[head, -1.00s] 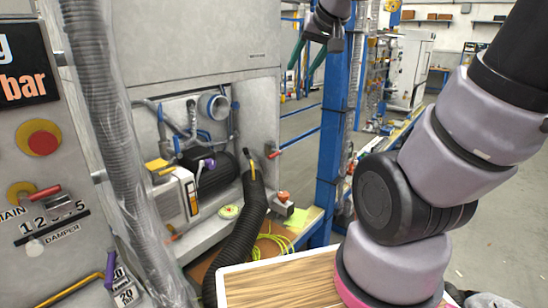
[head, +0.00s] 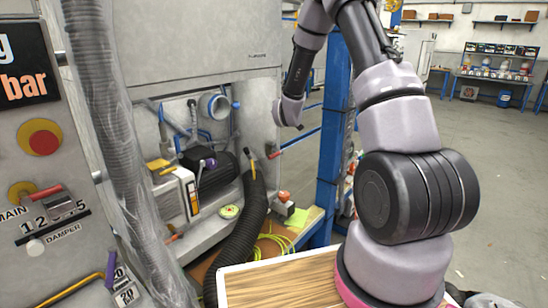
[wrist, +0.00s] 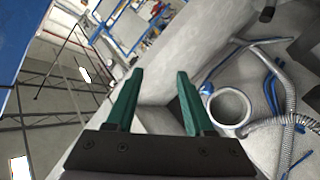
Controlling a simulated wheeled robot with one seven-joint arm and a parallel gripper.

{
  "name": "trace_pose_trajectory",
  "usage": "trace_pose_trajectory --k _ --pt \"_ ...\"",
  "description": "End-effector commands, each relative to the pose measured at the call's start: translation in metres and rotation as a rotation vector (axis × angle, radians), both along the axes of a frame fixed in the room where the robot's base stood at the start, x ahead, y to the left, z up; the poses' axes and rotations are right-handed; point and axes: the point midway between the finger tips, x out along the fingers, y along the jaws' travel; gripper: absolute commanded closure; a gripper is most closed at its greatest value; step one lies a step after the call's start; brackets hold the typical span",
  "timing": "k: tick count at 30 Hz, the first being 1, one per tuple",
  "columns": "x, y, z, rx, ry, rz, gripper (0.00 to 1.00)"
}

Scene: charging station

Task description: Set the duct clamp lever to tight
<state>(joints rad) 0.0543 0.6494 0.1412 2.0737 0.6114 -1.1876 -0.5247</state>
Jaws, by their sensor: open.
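A black corrugated duct (head: 240,235) rises from the floor to the front of the grey machine in the head view. A small yellow lever (head: 252,170) stands upright at its top end; I take it for the duct clamp lever, and its setting cannot be read. In the wrist view my gripper (wrist: 160,75) has two green fingers, spread apart with nothing between them. In the head view my fingers cannot be made out; my wrist is in front of the machine's right edge, above and to the right of the yellow lever. The lever cannot be made out in the wrist view.
A round pipe mouth (wrist: 229,108) is right of my fingers in the wrist view. A red handle (head: 274,154) is on the machine's right edge, beside a blue post (head: 335,140). A grey hose (head: 105,130) hangs at left. A wooden-topped surface (head: 275,285) is in front.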

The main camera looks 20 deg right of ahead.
Motion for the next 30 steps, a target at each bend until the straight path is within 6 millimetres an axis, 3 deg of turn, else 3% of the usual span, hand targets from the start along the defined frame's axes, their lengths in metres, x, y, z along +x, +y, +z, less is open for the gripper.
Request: trace_pose_trajectory --k 1,8,12,18,25,30 --pt "0.005 -0.001 -0.025 -0.050 -0.007 -0.001 0.47" --pt "0.008 -0.001 -0.114 -0.329 -0.080 -0.010 0.47" --pt "-0.004 0.005 -0.170 -0.509 -0.111 -0.007 0.47" --pt "-0.030 0.017 -0.231 -0.724 -0.140 0.007 0.47" --pt "-0.042 0.025 -0.255 -0.822 -0.155 0.017 0.47" --pt "-0.024 0.022 -0.252 -0.825 -0.159 0.015 0.47"
